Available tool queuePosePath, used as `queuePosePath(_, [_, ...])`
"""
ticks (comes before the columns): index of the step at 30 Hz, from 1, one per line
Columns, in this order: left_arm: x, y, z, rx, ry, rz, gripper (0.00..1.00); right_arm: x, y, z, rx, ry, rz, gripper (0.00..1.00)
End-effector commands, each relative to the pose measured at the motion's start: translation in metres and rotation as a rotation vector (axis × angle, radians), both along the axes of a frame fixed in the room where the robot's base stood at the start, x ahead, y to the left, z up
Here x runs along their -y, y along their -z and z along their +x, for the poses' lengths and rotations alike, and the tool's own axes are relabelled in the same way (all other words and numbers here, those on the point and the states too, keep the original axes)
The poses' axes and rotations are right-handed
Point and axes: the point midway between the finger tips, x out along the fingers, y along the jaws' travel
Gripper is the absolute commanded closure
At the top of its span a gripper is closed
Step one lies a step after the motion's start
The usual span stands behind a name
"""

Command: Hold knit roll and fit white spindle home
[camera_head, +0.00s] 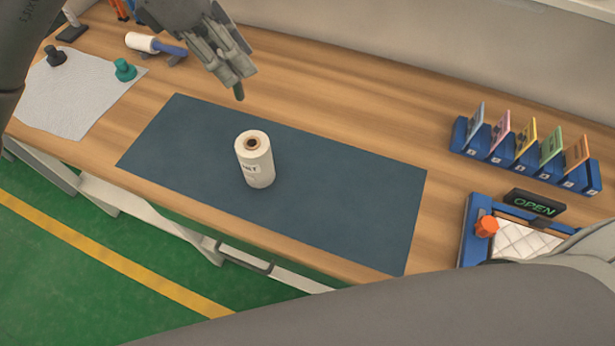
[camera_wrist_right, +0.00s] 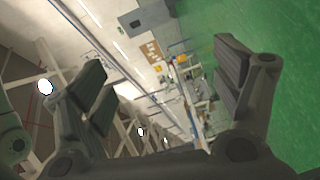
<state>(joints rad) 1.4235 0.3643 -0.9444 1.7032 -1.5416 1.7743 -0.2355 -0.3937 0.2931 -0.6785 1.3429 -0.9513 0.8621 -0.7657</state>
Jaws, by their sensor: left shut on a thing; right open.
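A white knit roll (camera_head: 254,160) with a label and a brown core with a dark hole stands upright on the dark blue mat (camera_head: 340,205). My left gripper (camera_head: 236,74) is above and behind the roll, apart from it. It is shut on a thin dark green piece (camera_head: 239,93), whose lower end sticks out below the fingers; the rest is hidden. I cannot make out a white spindle in it. My right gripper (camera_wrist_right: 160,62) is open and empty in the right wrist view, facing away from the table.
A pale cloth (camera_head: 75,95) at left carries a black knob-like piece (camera_head: 56,56) and a teal one (camera_head: 125,69). A white cylinder (camera_head: 141,42) rests on a blue cradle behind. A blue card rack (camera_head: 520,165), an "OPEN" sign (camera_head: 534,203) and a blue-framed box (camera_head: 474,222) stand at right.

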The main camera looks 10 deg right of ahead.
Motion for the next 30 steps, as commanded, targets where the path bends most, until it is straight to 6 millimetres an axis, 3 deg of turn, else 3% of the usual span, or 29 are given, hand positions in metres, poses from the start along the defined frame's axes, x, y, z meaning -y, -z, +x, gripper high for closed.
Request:
queuePosePath(1, [0.0,0.0,0.0,0.0,0.0,-0.001,0.98,-0.009,-0.024,-0.003,0.091,-0.042,0.039,0.15])
queuePosePath(9, [0.0,0.0,0.0,0.0,0.0,-0.001,0.98,-0.032,-0.137,-0.034,0.587,-0.242,0.226,0.15])
queuePosePath(17, [0.0,0.0,0.0,0.0,0.0,-0.001,0.98,-0.028,-0.225,-0.07,1.084,-0.367,0.376,0.15])
queuePosePath(19, [0.0,0.0,0.0,0.0,0.0,-0.001,0.98,-0.02,-0.236,-0.051,1.254,-0.321,0.324,0.15])
queuePosePath(23, [0.0,0.0,0.0,0.0,0.0,-0.001,0.98,0.001,-0.226,0.028,1.405,-0.135,0.086,0.15])
queuePosePath(30, [0.0,0.0,0.0,0.0,0.0,-0.001,0.98,0.067,-0.212,0.151,1.535,0.141,-0.333,0.15])
